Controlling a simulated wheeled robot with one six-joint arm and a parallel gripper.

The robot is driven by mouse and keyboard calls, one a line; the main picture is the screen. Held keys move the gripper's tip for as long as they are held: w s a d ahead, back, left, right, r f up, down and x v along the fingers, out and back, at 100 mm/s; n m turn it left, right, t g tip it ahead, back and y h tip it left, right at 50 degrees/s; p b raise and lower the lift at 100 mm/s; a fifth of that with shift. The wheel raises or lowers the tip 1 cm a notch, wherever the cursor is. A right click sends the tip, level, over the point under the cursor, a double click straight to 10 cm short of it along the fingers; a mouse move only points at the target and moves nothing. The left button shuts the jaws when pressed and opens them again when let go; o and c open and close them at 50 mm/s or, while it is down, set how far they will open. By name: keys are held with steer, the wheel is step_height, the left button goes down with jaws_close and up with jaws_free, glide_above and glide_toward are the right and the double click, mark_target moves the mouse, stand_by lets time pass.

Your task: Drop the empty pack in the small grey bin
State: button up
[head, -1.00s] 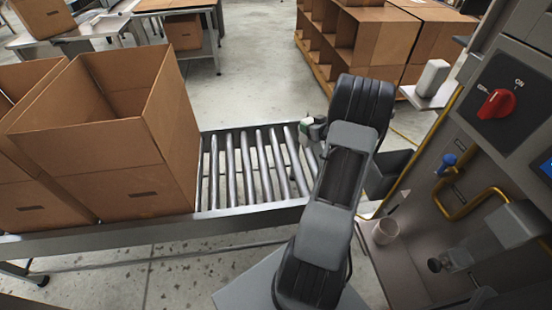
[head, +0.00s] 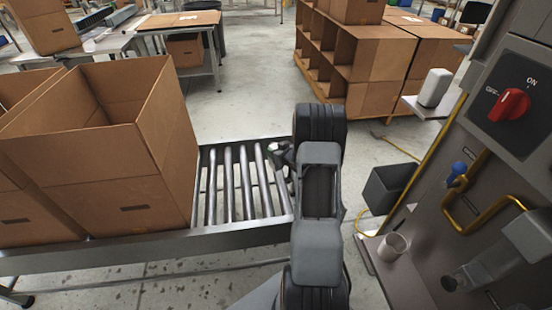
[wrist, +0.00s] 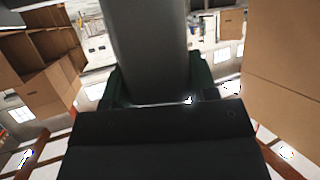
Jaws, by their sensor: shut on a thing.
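The small grey bin (head: 388,188) stands on the floor right of my arm in the head view, dark grey and open at the top. I cannot make out anything inside it. My gripper (head: 282,156) is small and partly hidden behind my arm, over the far side of the roller conveyor and apart from the bin. In the wrist view my gripper (wrist: 158,88) is shut on a smooth grey thing (wrist: 150,42), which appears to be the empty pack. It runs up out of the picture between the dark green fingers. Its far end is hidden.
Open cardboard boxes (head: 95,165) stand on the left of the roller conveyor (head: 235,185). A grey machine panel with a red switch (head: 510,104) rises at right. Cardboard shelving (head: 375,65) is behind.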

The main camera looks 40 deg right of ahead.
steer(key=shift+w+a+f+b, duration=0.15)
steer(key=shift+f+b, duration=0.35)
steer(key=shift+f, duration=1.2)
steer(key=shift+f, duration=0.15)
steer(key=o, duration=0.9)
